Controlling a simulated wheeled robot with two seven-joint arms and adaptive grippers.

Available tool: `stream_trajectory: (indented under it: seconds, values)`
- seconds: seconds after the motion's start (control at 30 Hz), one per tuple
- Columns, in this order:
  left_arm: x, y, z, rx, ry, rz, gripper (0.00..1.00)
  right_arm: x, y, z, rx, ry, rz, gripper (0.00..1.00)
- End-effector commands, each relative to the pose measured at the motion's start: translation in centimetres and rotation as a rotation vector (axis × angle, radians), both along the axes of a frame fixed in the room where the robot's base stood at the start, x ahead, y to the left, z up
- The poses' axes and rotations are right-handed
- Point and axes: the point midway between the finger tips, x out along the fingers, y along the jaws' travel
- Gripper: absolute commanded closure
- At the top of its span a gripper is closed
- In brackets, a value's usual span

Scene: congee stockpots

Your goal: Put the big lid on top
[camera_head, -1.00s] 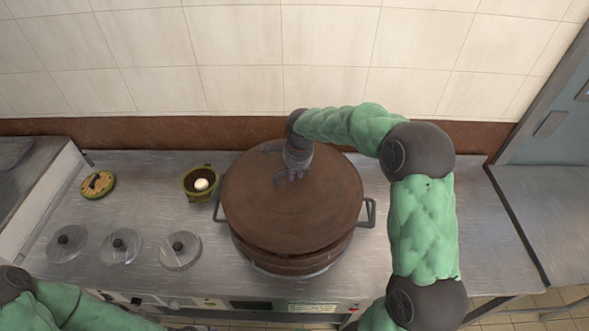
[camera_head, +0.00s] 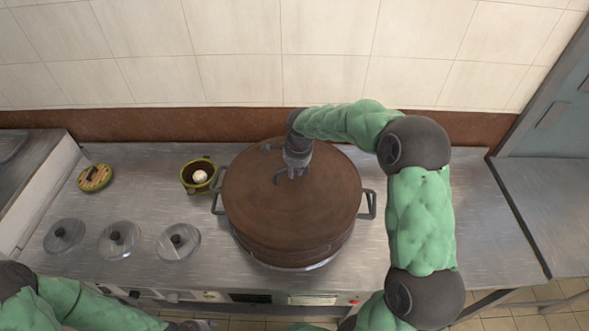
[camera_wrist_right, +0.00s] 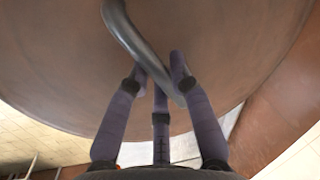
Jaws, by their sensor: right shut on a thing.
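The big lid (camera_head: 315,195) is a wide, round brown disc. It lies about level over the large stockpot (camera_head: 290,250), roughly centred on it, and no clear gap shows at the front rim. My right gripper (camera_head: 290,175) is above the lid, shut on its handle. In the right wrist view my right gripper (camera_wrist_right: 160,82) has its fingers around the dark curved handle (camera_wrist_right: 135,38) of the lid (camera_wrist_right: 225,50).
The stockpot has a side handle (camera_head: 368,204) at right. A small green pot (camera_head: 199,176) with a white ball stands to its left. A round green and yellow piece (camera_head: 95,178) and several small metal lids, one nearest the pot (camera_head: 179,242), lie farther left. The counter is clear at right.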

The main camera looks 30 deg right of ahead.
Motion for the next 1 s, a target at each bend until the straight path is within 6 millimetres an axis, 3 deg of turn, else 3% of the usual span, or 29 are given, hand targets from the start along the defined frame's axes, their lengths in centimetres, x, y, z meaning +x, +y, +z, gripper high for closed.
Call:
stream_trajectory:
  seconds: [1.0]
  values:
    - [-0.01,0.00,-0.53,0.000,0.000,0.000,0.57,0.12,-0.05,0.18,0.000,-0.005,-0.001,1.00]
